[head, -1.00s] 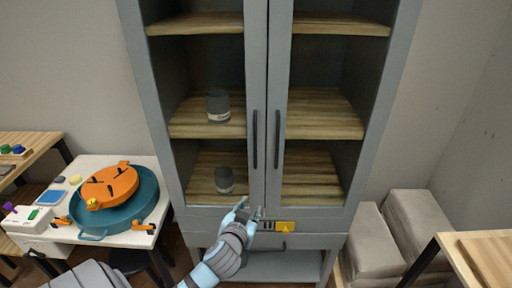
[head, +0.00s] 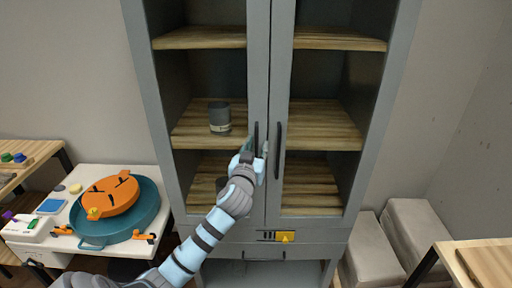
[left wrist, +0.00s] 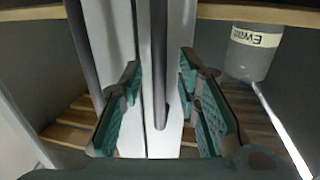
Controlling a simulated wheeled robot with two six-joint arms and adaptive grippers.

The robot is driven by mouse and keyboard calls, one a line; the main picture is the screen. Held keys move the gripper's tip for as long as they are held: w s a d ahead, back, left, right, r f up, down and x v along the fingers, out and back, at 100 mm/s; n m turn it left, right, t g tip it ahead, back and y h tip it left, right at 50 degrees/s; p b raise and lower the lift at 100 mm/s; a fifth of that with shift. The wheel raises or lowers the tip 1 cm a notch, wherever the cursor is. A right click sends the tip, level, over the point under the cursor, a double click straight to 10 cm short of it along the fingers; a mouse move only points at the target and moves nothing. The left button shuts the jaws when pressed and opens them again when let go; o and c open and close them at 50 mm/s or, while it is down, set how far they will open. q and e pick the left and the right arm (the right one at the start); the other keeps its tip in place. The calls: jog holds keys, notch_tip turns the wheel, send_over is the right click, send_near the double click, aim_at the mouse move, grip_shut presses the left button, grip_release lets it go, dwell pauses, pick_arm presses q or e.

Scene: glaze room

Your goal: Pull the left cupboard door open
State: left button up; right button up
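The left cupboard door (head: 258,60) is shut, a grey frame with glass, beside the shut right door (head: 282,60). The left door's dark vertical handle (head: 256,135) is partly covered by my left gripper (head: 256,153) in the head view. In the left wrist view this handle (left wrist: 159,60) stands between the two spread fingers of the gripper (left wrist: 160,72), with a gap on each side. The right door's handle (head: 278,150) also shows in the left wrist view (left wrist: 82,45), outside the fingers. My right gripper is not in view.
A grey jar (head: 220,117) stands on a shelf behind the left door; it shows in the left wrist view (left wrist: 252,55) with a name label. A white table (head: 75,240) with a teal and orange device (head: 112,195) stands left. Grey padded blocks (head: 412,235) stand right.

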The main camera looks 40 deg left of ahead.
pick_arm(q)
jog(key=shift+f, duration=0.1)
grip_shut()
dwell(0.3)
